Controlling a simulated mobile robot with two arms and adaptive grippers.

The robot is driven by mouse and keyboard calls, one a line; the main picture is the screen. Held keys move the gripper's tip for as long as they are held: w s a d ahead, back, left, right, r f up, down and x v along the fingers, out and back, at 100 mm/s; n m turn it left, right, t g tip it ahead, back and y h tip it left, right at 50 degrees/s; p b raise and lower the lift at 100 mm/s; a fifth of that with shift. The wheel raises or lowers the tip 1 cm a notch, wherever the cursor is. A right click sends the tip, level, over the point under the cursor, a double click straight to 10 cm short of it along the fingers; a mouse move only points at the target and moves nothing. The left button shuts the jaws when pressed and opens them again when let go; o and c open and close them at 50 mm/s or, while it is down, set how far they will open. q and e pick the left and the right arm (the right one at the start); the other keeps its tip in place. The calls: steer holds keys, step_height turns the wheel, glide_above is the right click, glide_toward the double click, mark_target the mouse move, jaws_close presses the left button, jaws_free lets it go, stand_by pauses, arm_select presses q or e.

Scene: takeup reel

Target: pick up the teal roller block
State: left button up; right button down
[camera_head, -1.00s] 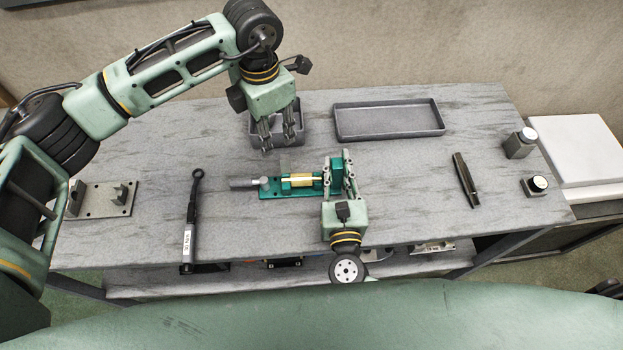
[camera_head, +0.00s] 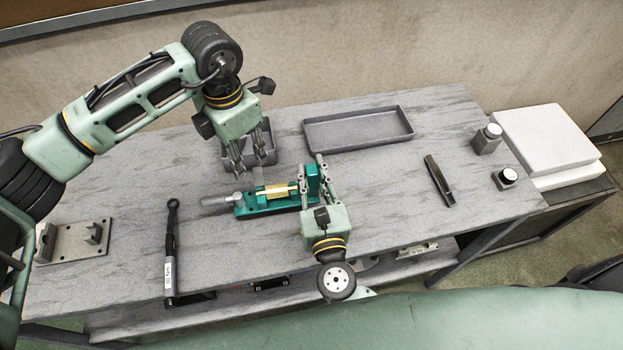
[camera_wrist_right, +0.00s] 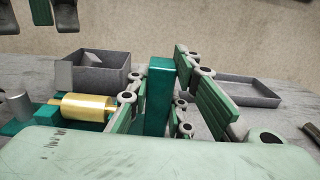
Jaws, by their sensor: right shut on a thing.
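The teal roller block (camera_head: 250,207) has a brass roller (camera_head: 277,194) along its middle and a grey cylindrical end at its left. My right gripper (camera_head: 312,184) is at its right end. The right wrist view shows the block's upright teal end (camera_wrist_right: 160,96) between the fingers, which are shut on it; the brass roller (camera_wrist_right: 88,107) lies left of them. I cannot tell whether the block's base touches the table. My left gripper (camera_head: 252,160) is open and empty, pointing down in front of the small grey bin (camera_head: 272,150).
A shallow grey tray (camera_head: 358,147) lies at the back. A black-handled wrench (camera_head: 170,250) and a metal bracket plate (camera_head: 75,243) are at left. A dark tool (camera_head: 438,180) and two small knobbed blocks (camera_head: 486,140) (camera_head: 506,178) are at right. Table between is clear.

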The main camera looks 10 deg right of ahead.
steer(key=s, duration=1.7)
steer(key=w+d+r, duration=0.1)
steer(key=w+d, duration=0.2)
steer(key=w, duration=1.4)
steer(key=shift+r, duration=0.35)
steer(key=shift+f, duration=2.25)
steer(key=shift+f, duration=0.2)
steer(key=c, duration=1.4)
jaws_free()
steer(key=shift+s+f, duration=0.1)
steer(key=shift+c, duration=0.2)
